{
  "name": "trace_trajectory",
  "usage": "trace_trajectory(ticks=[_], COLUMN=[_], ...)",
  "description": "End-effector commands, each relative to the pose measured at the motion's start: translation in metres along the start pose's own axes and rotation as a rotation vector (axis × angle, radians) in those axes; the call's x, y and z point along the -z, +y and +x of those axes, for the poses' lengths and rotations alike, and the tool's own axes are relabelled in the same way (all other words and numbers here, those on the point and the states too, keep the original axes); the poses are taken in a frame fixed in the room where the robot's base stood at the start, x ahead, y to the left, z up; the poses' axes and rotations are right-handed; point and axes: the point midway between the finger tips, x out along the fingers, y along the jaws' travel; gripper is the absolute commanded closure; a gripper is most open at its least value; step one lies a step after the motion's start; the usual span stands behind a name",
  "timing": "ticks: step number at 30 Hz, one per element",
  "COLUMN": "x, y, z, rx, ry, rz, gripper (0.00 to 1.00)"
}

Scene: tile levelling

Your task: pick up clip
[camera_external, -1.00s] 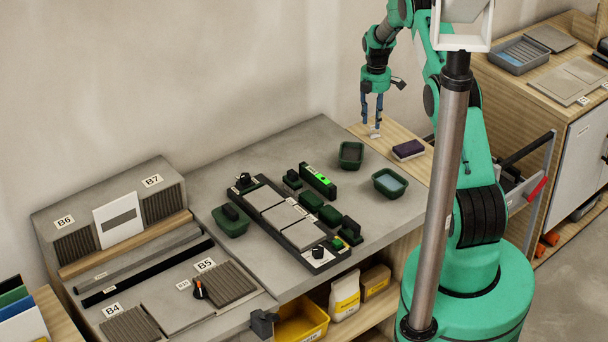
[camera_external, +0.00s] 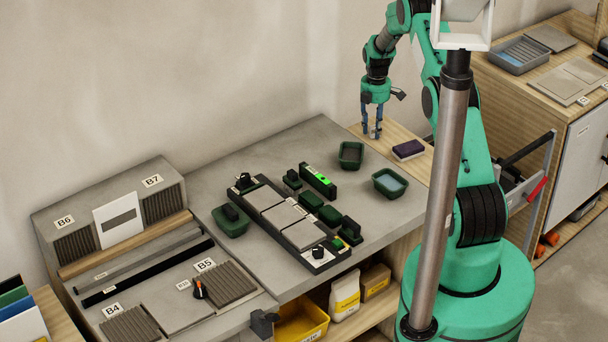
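My gripper (camera_external: 372,134) points straight down over the wooden board at the back right of the bench. Its two blue fingers stand apart, and their tips are at about the height of the board. The small pale piece that showed there earlier, which may be the clip, is now mostly hidden by the fingertips. I cannot tell whether the fingers touch it.
A dark purple block (camera_external: 408,149) lies on the wooden board (camera_external: 420,166) right of my gripper. Two green trays (camera_external: 351,155) (camera_external: 389,183) stand just in front. A black tile frame (camera_external: 317,267) and green-black blocks fill the bench middle.

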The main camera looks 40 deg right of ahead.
Motion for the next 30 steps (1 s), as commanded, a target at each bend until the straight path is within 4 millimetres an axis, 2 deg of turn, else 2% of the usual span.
trace_trajectory(ticks=[1, 3, 4, 20, 26, 30], x=[0.000, 0.000, 0.000, 0.000, 0.000, 0.000], y=[0.000, 0.000, 0.000, 0.000, 0.000, 0.001], z=[0.000, 0.000, 0.000, -0.003, -0.014, -0.030], rx=[0.000, 0.000, 0.000, 0.000, 0.000, -0.002], ry=[0.000, 0.000, 0.000, 0.000, 0.000, -0.001], rz=[0.000, 0.000, 0.000, 0.000, 0.000, 0.000], gripper=[0.83, 0.97, 1.00, 1.00, 1.00, 1.00])
